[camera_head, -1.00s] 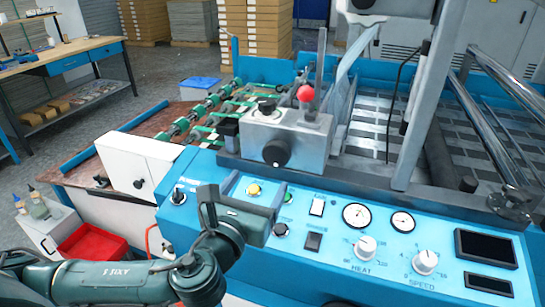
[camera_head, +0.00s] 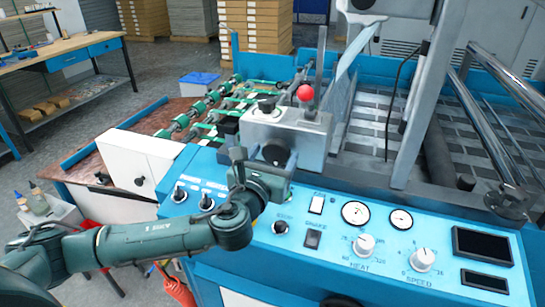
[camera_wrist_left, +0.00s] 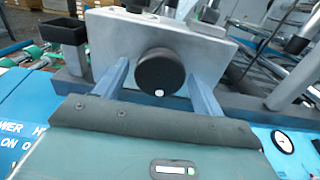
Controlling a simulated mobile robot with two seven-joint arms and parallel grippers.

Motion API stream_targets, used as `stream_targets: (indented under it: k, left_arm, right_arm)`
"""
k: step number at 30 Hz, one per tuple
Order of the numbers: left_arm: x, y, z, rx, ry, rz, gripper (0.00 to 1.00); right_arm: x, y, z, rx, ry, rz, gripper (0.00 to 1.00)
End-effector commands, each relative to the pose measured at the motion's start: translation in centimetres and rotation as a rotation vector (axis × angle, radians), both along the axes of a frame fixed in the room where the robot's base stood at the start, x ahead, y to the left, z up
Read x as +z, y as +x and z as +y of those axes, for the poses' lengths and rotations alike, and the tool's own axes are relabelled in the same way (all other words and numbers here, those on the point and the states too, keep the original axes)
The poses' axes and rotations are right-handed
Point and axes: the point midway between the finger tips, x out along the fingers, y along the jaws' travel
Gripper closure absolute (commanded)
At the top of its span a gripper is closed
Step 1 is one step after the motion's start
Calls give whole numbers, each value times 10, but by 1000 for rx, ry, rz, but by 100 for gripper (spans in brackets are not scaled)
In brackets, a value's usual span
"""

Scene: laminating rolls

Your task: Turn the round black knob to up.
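The round black knob (camera_head: 275,153) is on the front face of a grey metal box (camera_head: 315,140) on the machine. In the left wrist view the knob (camera_wrist_left: 160,68) shows whole, with a white dot at its lower edge. My left gripper (camera_head: 264,163) is in front of the box and partly hides the knob in the head view. In the left wrist view its two fingers (camera_wrist_left: 157,75) are apart, one on each side of the knob, with a visible gap on both sides. My right gripper is not in view.
The blue panel below carries switches (camera_head: 312,239), gauges (camera_head: 356,213), and white HEAT (camera_head: 363,245) and SPEED (camera_head: 422,259) dials. A red ball-topped lever (camera_head: 306,93) stands on the grey box. A white cabinet (camera_head: 135,160) is at the left.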

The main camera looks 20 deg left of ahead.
Motion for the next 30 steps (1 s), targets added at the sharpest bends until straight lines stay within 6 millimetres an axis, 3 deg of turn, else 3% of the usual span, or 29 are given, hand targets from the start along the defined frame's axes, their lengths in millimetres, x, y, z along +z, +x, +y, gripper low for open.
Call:
stream_targets:
  k: [13, 23, 30]
  left_arm:
    - [0, 0, 0, 1, 0, 0, 66]
    - [-1, 0, 0, 1, -55, 3, 67]
    - [-1, -1, 0, 1, -212, 9, 67]
  right_arm:
    - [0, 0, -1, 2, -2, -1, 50]
    - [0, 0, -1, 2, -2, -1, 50]
    - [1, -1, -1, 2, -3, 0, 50]
